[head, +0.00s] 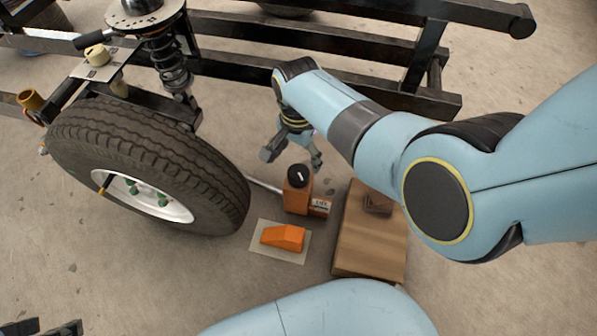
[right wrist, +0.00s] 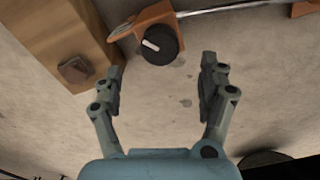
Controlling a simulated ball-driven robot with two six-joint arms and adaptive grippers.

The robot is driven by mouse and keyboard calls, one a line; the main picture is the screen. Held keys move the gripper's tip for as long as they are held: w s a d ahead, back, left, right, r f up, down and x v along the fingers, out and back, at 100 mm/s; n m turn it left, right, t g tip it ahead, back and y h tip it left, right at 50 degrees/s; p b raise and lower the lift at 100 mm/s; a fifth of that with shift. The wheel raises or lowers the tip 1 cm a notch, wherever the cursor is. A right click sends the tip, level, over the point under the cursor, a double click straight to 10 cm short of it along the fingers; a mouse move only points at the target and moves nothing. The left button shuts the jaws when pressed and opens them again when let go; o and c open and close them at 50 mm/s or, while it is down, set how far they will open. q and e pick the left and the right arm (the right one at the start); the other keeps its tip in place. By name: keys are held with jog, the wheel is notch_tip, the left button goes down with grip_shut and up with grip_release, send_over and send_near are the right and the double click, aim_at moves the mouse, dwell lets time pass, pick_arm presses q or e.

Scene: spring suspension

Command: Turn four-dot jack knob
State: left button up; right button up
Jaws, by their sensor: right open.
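The black round knob (head: 299,175) with a white pointer mark sits on top of an orange jack body (head: 297,197) beside the tyre. In the right wrist view the knob (right wrist: 158,46) lies just beyond the fingertips, near the middle, with its white mark pointing up-left. No dots can be made out. My right gripper (head: 292,157) is open and empty, its fingers apart behind the knob in the head view. In the right wrist view, my right gripper (right wrist: 162,70) does not touch the knob. Dark shapes at the head view's bottom-left corner may be my left gripper (head: 42,328).
A wheel with a big tyre (head: 140,150) stands left of the jack. An orange wedge (head: 284,238) lies on a pale plate in front. A wooden block (head: 368,245) is close on the right. A coil spring (head: 170,62) and dark frame rails (head: 300,85) stand behind.

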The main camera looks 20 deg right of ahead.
aim_at(299, 172)
notch_tip(299, 172, down, 6)
jog(key=b, duration=0.3)
jog(key=shift+s+r, duration=0.1)
jog(key=shift+r, duration=0.05)
notch_tip(299, 172, down, 2)
jog(key=shift+f+b, duration=0.1)
jog(key=shift+b, duration=0.55)
pick_arm(q)
notch_tip(299, 172, down, 8)
jog(key=w+t, duration=0.2)
jog(key=t, duration=0.4)
jog(key=shift+d+t+b, duration=0.2)
jog(key=shift+t+b, duration=0.15)
jog(key=shift+t, duration=0.05)
pick_arm(e)
jog(key=shift+f, duration=0.4)
jog(key=c, duration=1.2)
pick_arm(q)
jog(key=shift+s, duration=0.1)
